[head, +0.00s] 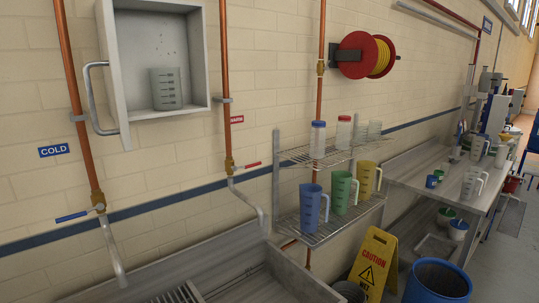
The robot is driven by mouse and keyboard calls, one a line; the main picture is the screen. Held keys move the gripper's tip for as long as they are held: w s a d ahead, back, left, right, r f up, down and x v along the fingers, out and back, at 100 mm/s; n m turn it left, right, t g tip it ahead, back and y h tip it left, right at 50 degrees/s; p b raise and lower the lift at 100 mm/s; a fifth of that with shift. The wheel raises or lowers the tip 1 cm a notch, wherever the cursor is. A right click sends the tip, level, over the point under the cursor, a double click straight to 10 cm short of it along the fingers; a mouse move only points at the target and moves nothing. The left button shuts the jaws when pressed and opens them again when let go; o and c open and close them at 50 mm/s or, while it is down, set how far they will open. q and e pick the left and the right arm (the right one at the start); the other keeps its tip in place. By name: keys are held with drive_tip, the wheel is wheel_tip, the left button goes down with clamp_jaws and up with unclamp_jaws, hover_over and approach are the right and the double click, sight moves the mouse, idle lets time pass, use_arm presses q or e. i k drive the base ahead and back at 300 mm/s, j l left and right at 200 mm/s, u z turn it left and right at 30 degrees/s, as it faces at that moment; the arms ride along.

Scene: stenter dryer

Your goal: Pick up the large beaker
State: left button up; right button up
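A clear grey beaker (166,88) with dark graduation marks stands upright inside an open white wall box (209,60). Several handled jugs stand on the lower shelf of a wire rack: a blue jug (312,207), a green jug (341,192) and a yellow jug (366,178). Clear containers, including one with a blue lid (318,140) and one with a red lid (343,133), stand on the upper shelf. I cannot tell for certain which vessel is the large beaker. Neither of my grippers is in view.
A metal sink (290,280) runs along the bottom, with pipes and taps above it. A yellow caution sign (374,265) and a blue bin (437,283) stand on the right. A steel bench (420,172) holds more vessels. A hose reel (365,55) hangs on the wall.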

sight(165, 83)
drive_tip(key=j+u, duration=0.1)
drive_tip(key=u, duration=0.35)
drive_tip(key=k+j+u, duration=0.1)
drive_tip(key=u, duration=0.35)
drive_tip(key=i+l, duration=0.05)
